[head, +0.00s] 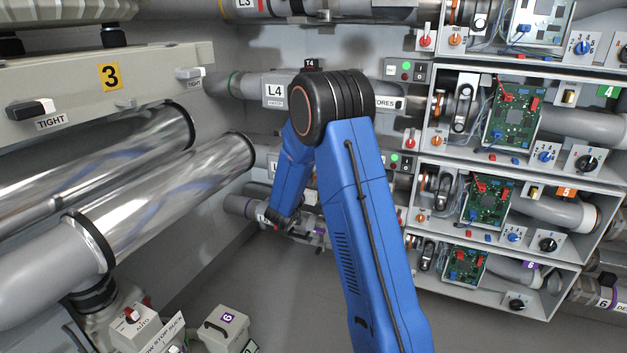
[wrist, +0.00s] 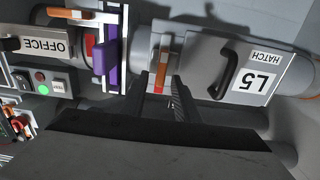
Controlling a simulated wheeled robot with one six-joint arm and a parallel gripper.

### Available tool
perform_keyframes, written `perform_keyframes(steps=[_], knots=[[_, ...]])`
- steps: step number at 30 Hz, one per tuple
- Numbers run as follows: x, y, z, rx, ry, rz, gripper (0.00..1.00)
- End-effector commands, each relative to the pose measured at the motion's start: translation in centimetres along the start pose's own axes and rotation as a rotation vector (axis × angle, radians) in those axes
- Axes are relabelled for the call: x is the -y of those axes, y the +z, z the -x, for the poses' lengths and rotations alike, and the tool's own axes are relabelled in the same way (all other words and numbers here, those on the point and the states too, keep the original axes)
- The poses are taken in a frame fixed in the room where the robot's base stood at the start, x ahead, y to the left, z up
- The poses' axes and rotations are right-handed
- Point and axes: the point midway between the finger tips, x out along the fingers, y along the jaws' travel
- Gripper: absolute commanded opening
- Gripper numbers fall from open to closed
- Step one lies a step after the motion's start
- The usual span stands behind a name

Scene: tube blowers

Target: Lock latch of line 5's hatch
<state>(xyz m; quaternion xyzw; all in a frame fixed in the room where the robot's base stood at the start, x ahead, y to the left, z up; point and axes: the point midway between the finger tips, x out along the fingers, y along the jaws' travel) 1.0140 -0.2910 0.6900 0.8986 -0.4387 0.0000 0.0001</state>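The line 5 hatch (wrist: 236,72) is a grey cover with a black handle and an upside-down "L5 HATCH" label, at the right of the wrist view. Beside its left edge is a latch (wrist: 160,72), an orange and white lever on a pale plate. My gripper (wrist: 163,84) reaches up from the bottom of the wrist view. Its two dark fingers stand apart, with the latch's lower end in line with the gap. I cannot tell whether they touch it. In the head view my gripper (head: 277,223) is small at the line 5 pipe, and my arm hides most of the hatch.
In the wrist view a purple part (wrist: 105,54) and another orange lever (wrist: 70,13) are left of the latch. Large shiny pipes (head: 170,185) fill the head view's left side.

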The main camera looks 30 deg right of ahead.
Motion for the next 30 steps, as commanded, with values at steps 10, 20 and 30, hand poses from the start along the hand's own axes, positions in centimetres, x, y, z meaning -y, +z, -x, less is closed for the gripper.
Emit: perform_keyframes(steps=[10,20,30], knots=[[0.01,0.00,0.03,0.000,0.000,0.000,0.00],[-0.08,0.01,0.04,0.000,0.000,-0.035,0.00],[-0.52,0.08,0.05,0.000,0.000,-0.252,0.00]])
